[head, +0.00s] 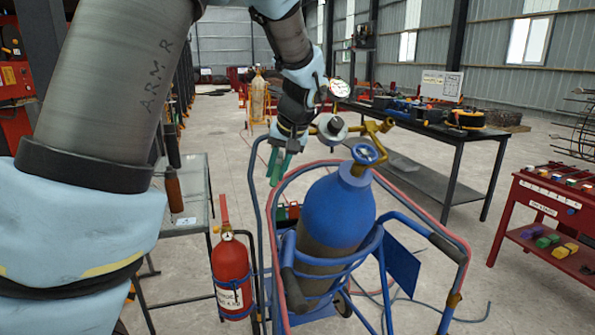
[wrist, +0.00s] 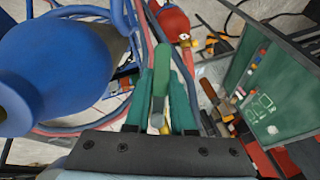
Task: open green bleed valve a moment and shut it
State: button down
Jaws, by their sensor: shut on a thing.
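My gripper (head: 279,168) points down beside the blue gas cylinder (head: 335,210), at its upper left in the head view. In the wrist view my two teal fingers (wrist: 161,90) are shut on a lighter green handle, the green bleed valve (wrist: 160,82). The handle lies lengthwise between the fingers. The bleed valve is hidden by my gripper in the head view. The brass fitting (head: 374,130) and a round gauge (head: 339,88) stand above the cylinder, next to its blue handwheel (head: 365,154).
A blue cart (head: 376,243) with red hoses holds the cylinder. A red extinguisher (head: 231,275) is at its left. A dark workbench (head: 425,127) stands behind, and a red tool cart (head: 540,215) is at the right. Hose lies on the floor at the lower right.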

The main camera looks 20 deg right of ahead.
jog(key=m, duration=0.1)
jog(key=m+y, duration=0.1)
jog(key=m+t, duration=0.1)
jog(key=shift+w+a+r+y, duration=0.2)
jog(key=shift+a+r+y, duration=0.1)
jog(key=shift+a, duration=0.1)
jog(key=shift+w+a+r+m+t+y+b, duration=0.2)
jog(key=shift+w+r+m+t+y+b, duration=0.25)
jog(key=shift+m, duration=1)
jog(key=shift+w+a+r+m+t+y+b, duration=0.1)
jog(key=shift+a+r+m+t+y+b, duration=0.15)
jog(key=shift+m+t+b, duration=0.85)
jog(key=shift+w+a+r+m+t+y+p, duration=0.1)
jog(key=shift+w+r+m+t+y, duration=0.25)
jog(key=shift+m, duration=1.5)
jog(key=c, duration=0.8)
grip_release()
jog(key=shift+f, duration=0.1)
